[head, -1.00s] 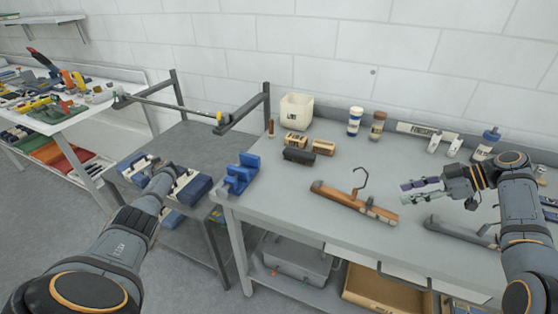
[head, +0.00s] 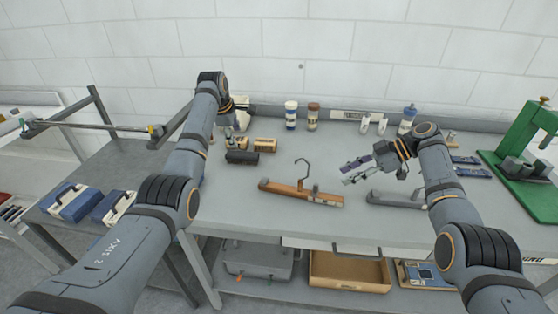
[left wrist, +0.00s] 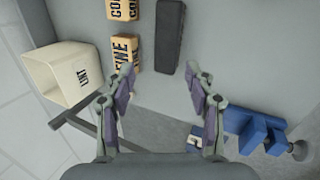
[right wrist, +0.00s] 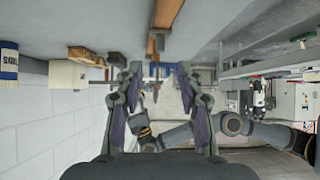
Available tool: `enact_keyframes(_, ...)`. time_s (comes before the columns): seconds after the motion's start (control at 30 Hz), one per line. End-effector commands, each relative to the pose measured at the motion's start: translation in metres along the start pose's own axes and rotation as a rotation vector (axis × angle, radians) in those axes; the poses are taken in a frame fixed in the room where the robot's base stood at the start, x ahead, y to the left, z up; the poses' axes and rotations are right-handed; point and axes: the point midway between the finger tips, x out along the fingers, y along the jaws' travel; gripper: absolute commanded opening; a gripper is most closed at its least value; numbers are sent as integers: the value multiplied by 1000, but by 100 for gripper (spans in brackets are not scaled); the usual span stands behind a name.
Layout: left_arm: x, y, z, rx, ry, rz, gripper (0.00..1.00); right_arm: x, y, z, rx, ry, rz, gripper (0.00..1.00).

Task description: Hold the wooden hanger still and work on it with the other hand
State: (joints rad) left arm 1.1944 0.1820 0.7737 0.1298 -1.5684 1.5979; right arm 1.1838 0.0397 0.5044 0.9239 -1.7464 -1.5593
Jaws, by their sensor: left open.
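The wooden hanger (head: 316,198) lies on the grey bench in the head view, its dark hook standing up and its right part paler. Brown wood, probably the hanger, shows at the top of the right wrist view (right wrist: 166,14). My right gripper (head: 353,172) is open and empty, above the bench just right of the hook. Its parted fingers show in the right wrist view (right wrist: 158,76). My left gripper (left wrist: 160,86) is open and empty over the bench's back left, near the sanding blocks. In the head view its fingers are partly hidden by my arm.
The LINT bin (left wrist: 78,77), FINE block (left wrist: 126,53) and dark block (left wrist: 169,38) stand near my left gripper. A blue holder (left wrist: 255,128) is close by. A grey bar (head: 392,199) lies right of the hanger. A green press (head: 524,140) is at far right. The front bench is clear.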

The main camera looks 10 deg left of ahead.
Motion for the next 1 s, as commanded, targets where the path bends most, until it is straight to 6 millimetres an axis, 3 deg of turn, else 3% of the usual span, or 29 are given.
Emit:
enact_keyframes(0.03,0,-11,32,18,-68,-47,55,0,0,0,0,0,0,38)
enact_keyframes(0.1,-1,-32,71,41,-159,-129,55,0,0,0,0,0,0,38)
enact_keyframes(0.2,-4,-62,114,76,-257,-250,55,0,0,0,0,0,0,38)
enact_keyframes(0.3,-9,-88,141,103,-318,-352,55,0,0,0,0,0,0,38)
enact_keyframes(0.43,-14,-106,158,126,-358,-429,55,0,0,0,0,0,0,38)
enact_keyframes(0.67,-11,-113,163,130,-366,-448,55,0,0,0,0,0,0,38)
enact_keyframes(1.0,40,-140,181,128,-365,-449,55,0,0,0,0,0,0,38)
